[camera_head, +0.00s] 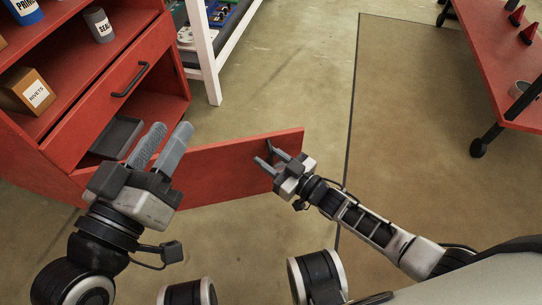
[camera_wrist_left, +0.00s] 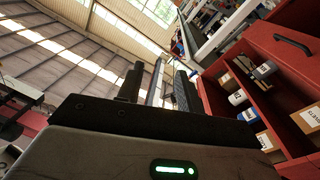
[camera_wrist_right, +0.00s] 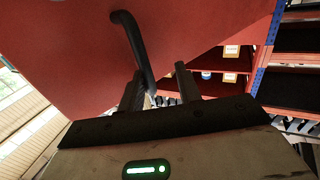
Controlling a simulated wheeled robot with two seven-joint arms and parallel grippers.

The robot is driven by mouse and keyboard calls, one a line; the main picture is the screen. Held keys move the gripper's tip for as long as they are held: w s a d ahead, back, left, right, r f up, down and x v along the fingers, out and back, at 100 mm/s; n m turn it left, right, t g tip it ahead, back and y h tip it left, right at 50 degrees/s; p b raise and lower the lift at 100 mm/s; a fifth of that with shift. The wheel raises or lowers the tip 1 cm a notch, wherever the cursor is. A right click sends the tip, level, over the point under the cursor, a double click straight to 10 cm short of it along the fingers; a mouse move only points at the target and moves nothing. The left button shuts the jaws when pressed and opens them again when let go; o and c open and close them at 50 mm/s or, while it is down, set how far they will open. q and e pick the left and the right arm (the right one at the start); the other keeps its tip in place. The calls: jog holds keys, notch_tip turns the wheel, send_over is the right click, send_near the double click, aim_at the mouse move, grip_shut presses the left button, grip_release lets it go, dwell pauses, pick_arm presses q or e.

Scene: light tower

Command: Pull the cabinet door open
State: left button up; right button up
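The red cabinet (camera_head: 60,90) stands at the left. Its red door (camera_head: 228,157) stands swung out from the lower compartment, extending right across the floor. My right gripper (camera_head: 266,158) is at the door's far end, beside the door's black handle. In the right wrist view the black handle (camera_wrist_right: 136,45) runs down to between the fingers, nearer the left one; the fingers stand apart, and contact cannot be told. My left gripper (camera_head: 163,138) is open and empty, with its fingers in front of the lower compartment and over the door's near part, hiding some of it.
A drawer with a black handle (camera_head: 131,80) is above the open compartment, which holds a dark tray (camera_head: 118,136). A box (camera_head: 27,92) sits on the shelf. A white-legged rack (camera_head: 204,50) stands behind and a red table (camera_head: 500,60) at right. The floor between is clear.

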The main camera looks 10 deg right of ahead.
jog(key=shift+r, duration=0.15)
jog(key=shift+d, duration=0.15)
